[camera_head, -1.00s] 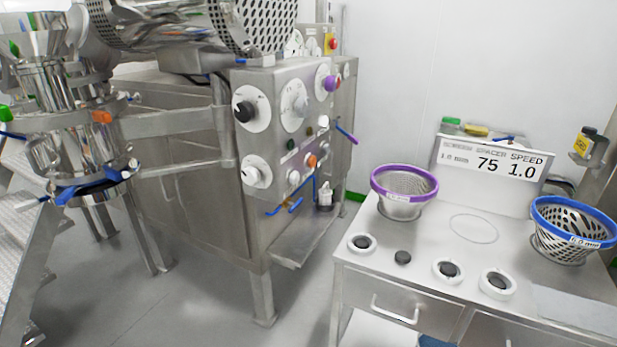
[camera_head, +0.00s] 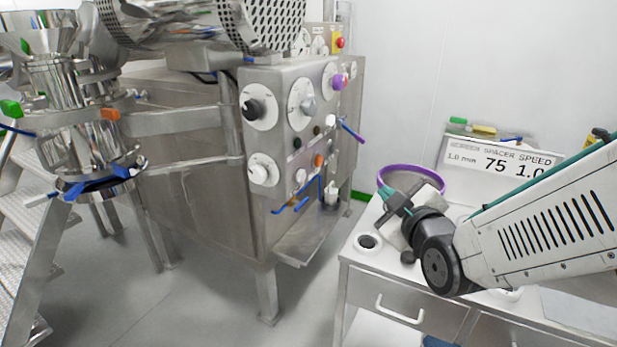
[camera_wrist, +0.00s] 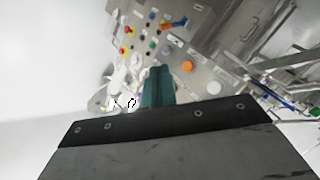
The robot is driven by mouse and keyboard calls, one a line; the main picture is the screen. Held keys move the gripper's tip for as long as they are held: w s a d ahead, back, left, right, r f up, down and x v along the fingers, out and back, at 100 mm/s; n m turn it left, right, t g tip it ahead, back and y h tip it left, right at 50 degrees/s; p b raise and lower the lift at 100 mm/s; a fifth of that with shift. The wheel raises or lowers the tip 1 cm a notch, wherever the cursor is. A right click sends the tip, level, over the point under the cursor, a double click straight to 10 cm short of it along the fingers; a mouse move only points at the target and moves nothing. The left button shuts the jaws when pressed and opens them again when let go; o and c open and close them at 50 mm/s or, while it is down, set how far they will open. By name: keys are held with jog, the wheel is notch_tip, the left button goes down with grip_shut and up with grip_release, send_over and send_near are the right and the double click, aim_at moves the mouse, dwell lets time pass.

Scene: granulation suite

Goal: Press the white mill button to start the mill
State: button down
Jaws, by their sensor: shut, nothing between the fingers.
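A steel control panel (camera_head: 280,200) fills the middle of the head view. It has a white button (camera_head: 331,120) at its right side and another small white button (camera_head: 300,176) lower down, beside an orange button (camera_head: 319,160). The labels are too small to read, so I cannot tell which is the mill button. My gripper (camera_head: 384,193) is right of and apart from the panel, over the side counter. Its teal fingers are shut and empty, as the wrist view also shows (camera_wrist: 157,86). Tilted buttons and knobs, including an orange one (camera_wrist: 187,66), show beyond them.
A purple-rimmed basket (camera_head: 386,171) is partly hidden behind my gripper on the counter (camera_head: 362,272). A sign (camera_head: 490,158) stands behind. Floor is free in front of the machine.

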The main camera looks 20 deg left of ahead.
aim_at(301, 176)
jog(key=a+y, duration=0.1)
jog(key=s+a+n, duration=0.1)
jog(key=a, duration=0.1)
jog(key=s+a+n+t+y, duration=0.1)
jog(key=a, duration=0.1)
jog(key=shift+y, duration=0.3)
jog(key=shift+a, duration=0.1)
jog(key=a, duration=0.8)
jog(key=shift+w+a, duration=0.3)
jog(key=shift+a, duration=0.05)
jog(key=shift+a, duration=0.15)
dwell(1.5)
jog(key=shift+a, duration=0.25)
